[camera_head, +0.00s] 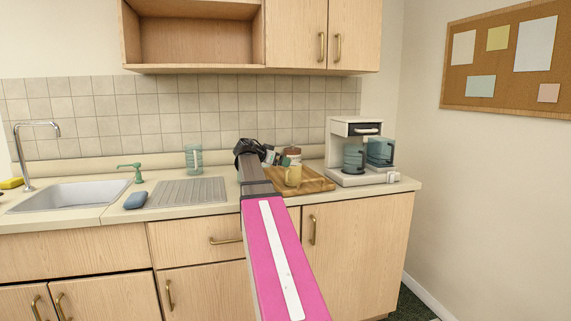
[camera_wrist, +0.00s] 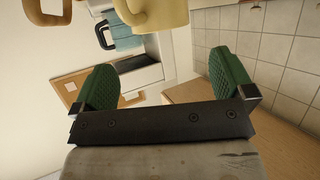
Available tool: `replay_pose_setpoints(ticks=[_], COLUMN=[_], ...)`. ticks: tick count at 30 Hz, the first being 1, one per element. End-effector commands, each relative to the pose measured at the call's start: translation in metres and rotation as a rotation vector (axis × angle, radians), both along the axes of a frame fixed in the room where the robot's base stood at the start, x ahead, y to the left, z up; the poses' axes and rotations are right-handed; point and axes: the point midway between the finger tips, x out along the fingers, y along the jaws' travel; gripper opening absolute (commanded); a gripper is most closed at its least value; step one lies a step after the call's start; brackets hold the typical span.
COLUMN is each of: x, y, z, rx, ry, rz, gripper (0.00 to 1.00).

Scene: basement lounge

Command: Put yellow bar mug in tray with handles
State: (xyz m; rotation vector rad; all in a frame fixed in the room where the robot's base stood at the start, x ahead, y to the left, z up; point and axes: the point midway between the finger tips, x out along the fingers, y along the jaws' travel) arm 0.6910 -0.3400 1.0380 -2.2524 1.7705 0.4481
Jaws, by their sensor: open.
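The yellow mug (camera_head: 293,175) stands upright at the wooden tray (camera_head: 318,184) on the counter, right of my arm in the head view. It overlaps the tray's surface there; I cannot tell for sure how its base rests. In the wrist view the yellow mug (camera_wrist: 172,14) shows at the top edge, partly cut off, with its handle toward the left. My gripper (camera_wrist: 163,80) is open and empty, its green finger pads wide apart, with the mug beyond the fingertips. In the head view my gripper (camera_head: 268,156) is just left of the mug, partly hidden by my arm.
A coffee maker (camera_head: 354,132) with blue-grey carafes stands right of the tray. A brown-topped container (camera_head: 292,151) is behind the mug. A glass jar (camera_head: 193,158), soap dispenser (camera_head: 136,173) and sink (camera_head: 70,196) are left. Wall cabinets (camera_head: 296,35) hang above.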

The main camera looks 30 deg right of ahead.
Motion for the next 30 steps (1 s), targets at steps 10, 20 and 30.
replay_pose_setpoints(ticks=[10, 20, 30], x=[-0.008, -0.009, -0.009], y=[0.036, 0.037, 0.037], z=[0.015, 0.016, 0.016], rx=[0.0, 0.0, 0.0], ry=[0.0, 0.0, 0.0], rz=[0.001, 0.0, 0.0], gripper=[1.0, 1.0, 1.0])
